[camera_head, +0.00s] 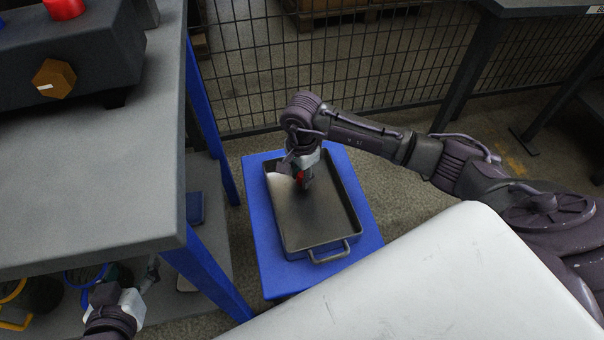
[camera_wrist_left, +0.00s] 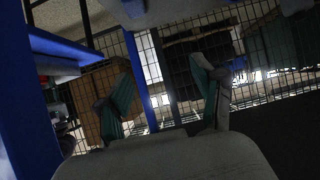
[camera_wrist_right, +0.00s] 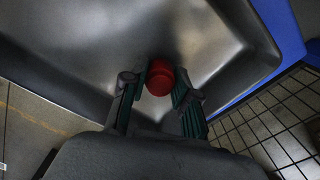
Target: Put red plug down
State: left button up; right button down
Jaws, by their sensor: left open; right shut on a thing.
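The red plug (camera_head: 300,176) is between the fingers of my right gripper (camera_head: 304,180), over the far part of a grey metal tray (camera_head: 345,208). In the right wrist view the plug (camera_wrist_right: 160,78) shows as a red cylinder between the fingertips of the right gripper (camera_wrist_right: 157,92), which is shut on it. The tray floor (camera_wrist_right: 95,50) lies behind it; I cannot tell whether the plug touches it. My left gripper (camera_wrist_left: 168,100) is open and empty; in the head view it is low at the left, beside the grey workbench (camera_head: 100,190).
The tray sits on a blue stand (camera_head: 262,235). On the workbench is a dark fixture (camera_head: 105,50) with a red cap (camera_head: 64,8) and a brown hexagonal part (camera_head: 54,78). A wire fence (camera_head: 250,60) stands behind. A white surface (camera_head: 440,275) fills the front right.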

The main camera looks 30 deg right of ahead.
aim_at(302, 174)
pick_arm(q)
jog(key=shift+w+r, duration=0.2)
jog(key=shift+r, duration=0.05)
pick_arm(e)
jog(key=c, duration=0.9)
grip_release()
pick_arm(q)
jog(key=shift+f, duration=0.1)
pick_arm(e)
notch_tip(302, 174, up, 4)
jog(key=shift+r+p, duration=0.1)
jog(key=shift+p, duration=0.9)
pick_arm(q)
jog(key=s+a+f+g+y+p, duration=0.1)
jog(key=s+a+f+g, duration=0.1)
jog(key=s, duration=0.4)
jog(key=s+a+f+g+y, duration=0.1)
jog(key=s+a+f+g, duration=0.1)
jog(key=s+g, duration=0.4)
jog(key=shift+s+a+f+p, duration=0.15)
jog(key=shift+s+f+p, duration=0.2)
jog(key=shift+f, duration=0.55)
pick_arm(e)
notch_tip(302, 174, up, 9)
jog(key=shift+f, duration=0.1)
pick_arm(q)
jog(key=shift+s, duration=0.1)
pick_arm(e)
jog(key=shift+s, duration=0.1)
